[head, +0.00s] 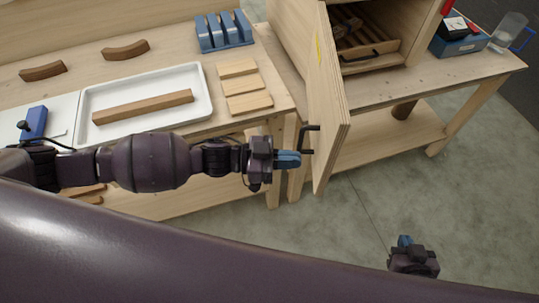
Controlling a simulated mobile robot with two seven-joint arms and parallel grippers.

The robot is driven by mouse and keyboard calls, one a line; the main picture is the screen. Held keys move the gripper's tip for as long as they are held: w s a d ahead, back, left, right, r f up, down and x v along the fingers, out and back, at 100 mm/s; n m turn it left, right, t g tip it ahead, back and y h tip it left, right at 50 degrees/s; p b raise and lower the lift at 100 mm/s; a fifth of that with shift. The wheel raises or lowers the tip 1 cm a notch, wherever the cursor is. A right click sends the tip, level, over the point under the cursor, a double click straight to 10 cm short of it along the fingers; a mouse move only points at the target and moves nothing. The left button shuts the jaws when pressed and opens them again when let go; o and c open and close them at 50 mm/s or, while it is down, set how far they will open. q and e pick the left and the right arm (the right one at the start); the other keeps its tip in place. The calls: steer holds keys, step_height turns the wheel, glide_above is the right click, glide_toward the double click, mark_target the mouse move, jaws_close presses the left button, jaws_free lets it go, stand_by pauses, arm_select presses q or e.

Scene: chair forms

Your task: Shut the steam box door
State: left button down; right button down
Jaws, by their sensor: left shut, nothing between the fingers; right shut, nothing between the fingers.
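The steam box (290,20) is a plywood cabinet at the top centre. Its door (326,105) stands open, swung out toward me, with a dark bar handle (307,138) on its left face. Inside the box, wooden strips lie on a rack (370,55). My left gripper (298,159) is shut and empty, with its blue fingertips beside the door and close to the handle. I cannot tell whether they touch. My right gripper (404,241) is shut and empty, low at the right over the floor.
A workbench at the left holds a white tray (210,112) with a wooden bar, curved wood pieces (126,50), flat blocks (246,104) and a blue rack (224,32). A blue device (458,44) and a clear jug (508,30) stand right of the box. The floor (440,190) at right is clear.

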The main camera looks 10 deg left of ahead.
mark_target(322, 161)
arm_select(q)
steer(key=shift+w+d, duration=0.2)
steer(key=shift+d, duration=0.85)
steer(key=shift+w+d, duration=0.2)
steer(key=shift+d, duration=0.85)
steer(key=shift+d, duration=0.15)
